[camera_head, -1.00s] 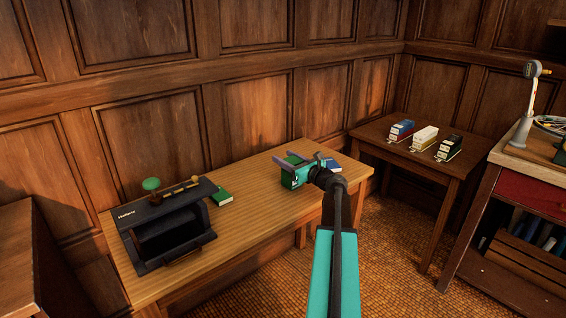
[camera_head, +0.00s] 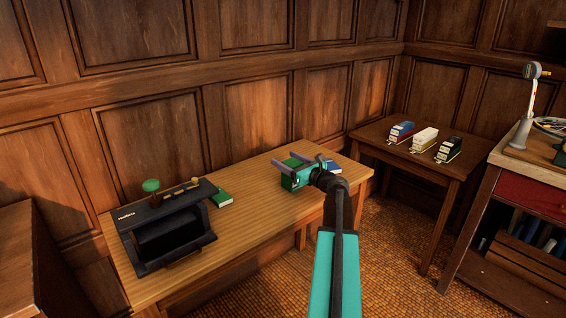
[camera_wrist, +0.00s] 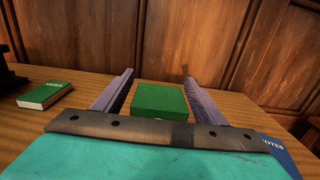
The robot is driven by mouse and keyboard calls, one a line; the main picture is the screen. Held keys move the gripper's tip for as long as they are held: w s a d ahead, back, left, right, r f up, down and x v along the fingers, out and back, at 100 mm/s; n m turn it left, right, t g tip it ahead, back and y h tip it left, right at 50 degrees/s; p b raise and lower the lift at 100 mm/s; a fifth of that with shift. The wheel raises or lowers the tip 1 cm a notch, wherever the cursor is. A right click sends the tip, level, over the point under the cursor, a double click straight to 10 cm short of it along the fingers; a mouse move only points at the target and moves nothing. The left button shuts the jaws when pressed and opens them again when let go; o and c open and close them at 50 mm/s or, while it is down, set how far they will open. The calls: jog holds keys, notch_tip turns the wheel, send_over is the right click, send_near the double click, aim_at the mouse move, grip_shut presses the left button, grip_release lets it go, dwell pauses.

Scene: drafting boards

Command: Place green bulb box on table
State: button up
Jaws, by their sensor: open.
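The green bulb box (camera_head: 292,162) is on the wooden table (camera_head: 245,225), towards its far right end, partly hidden by my gripper in the head view. In the wrist view the green box (camera_wrist: 160,99) stands upright between the two purple fingers, with a gap visible on each side. My gripper (camera_wrist: 159,76) is open, its fingers reaching along both sides of the box. In the head view my gripper (camera_head: 284,158) is low over the table around the box.
A green book (camera_head: 222,197) lies left of the box, beside a black machine (camera_head: 165,232) with a green knob. A blue notes book (camera_wrist: 284,153) lies close to my gripper's right side.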

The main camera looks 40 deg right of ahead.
aim_at(298, 166)
jog(key=s, duration=0.7)
jog(key=s+a, duration=0.1)
jog(key=s, duration=0.3)
jog(key=shift+s, duration=0.2)
dwell(0.5)
